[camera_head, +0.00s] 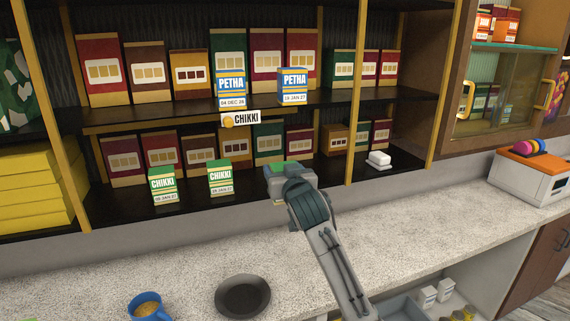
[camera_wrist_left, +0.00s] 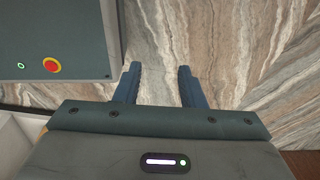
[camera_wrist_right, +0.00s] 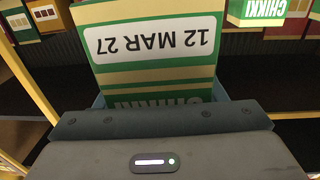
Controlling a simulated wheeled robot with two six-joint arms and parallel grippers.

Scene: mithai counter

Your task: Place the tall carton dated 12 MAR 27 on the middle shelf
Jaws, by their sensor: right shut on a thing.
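A green, cream and gold CHIKKI carton (camera_wrist_right: 160,42) dated 12 MAR 27 fills the top of the right wrist view, its print upside down there. My right gripper (camera_head: 280,174) is shut on it, in front of the lower shelf (camera_head: 215,198). In the head view only a little of the carton's green shows past the gripper. The shelf above (camera_head: 180,110) has a CHIKKI sign (camera_head: 241,119) at its front edge. Two other CHIKKI cartons (camera_head: 163,186) (camera_head: 220,178) stand on the lower shelf. My left gripper (camera_wrist_left: 157,70) is open and empty, away from the shelves.
Two blue PETHA cartons (camera_head: 231,88) (camera_head: 293,86) stand at the front of the shelf above. Coloured boxes line the back of both shelves. A white object (camera_head: 379,160) lies right of the post (camera_head: 356,100). A blue mug (camera_head: 147,306) and dark plate (camera_head: 243,296) are on the counter.

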